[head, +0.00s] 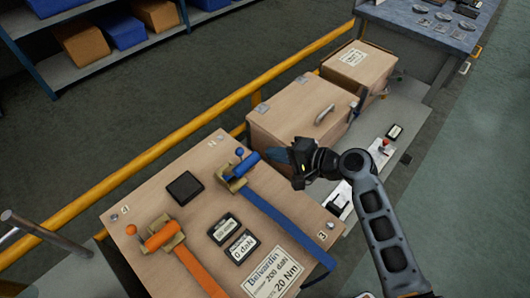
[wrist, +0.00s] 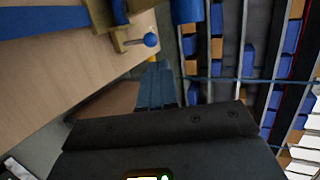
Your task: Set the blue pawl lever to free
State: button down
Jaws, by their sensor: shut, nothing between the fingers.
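The blue pawl lever, a short stem with a blue ball knob (head: 239,152), sits on the brass-coloured ratchet body (head: 235,183) of the blue strap on the wooden board. In the wrist view the ball knob (wrist: 151,39) stands out from the brass bracket (wrist: 112,28), beyond my fingertips. A blue cylinder (head: 246,163) lies across the same ratchet. My gripper (head: 272,155) is to the right of the knob, apart from it, with its blue-grey fingers shut and empty. The shut fingers (wrist: 155,85) show in the wrist view.
An orange ratchet (head: 165,238) with its own strap is at the left of the board. A black square pad (head: 185,187) and two small displays (head: 234,237) lie between. A wooden box (head: 300,115) with a handle stands behind my gripper. A yellow rail (head: 200,130) runs behind.

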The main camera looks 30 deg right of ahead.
jog(key=shift+r+v, duration=0.2)
jog(key=shift+v, duration=1.8)
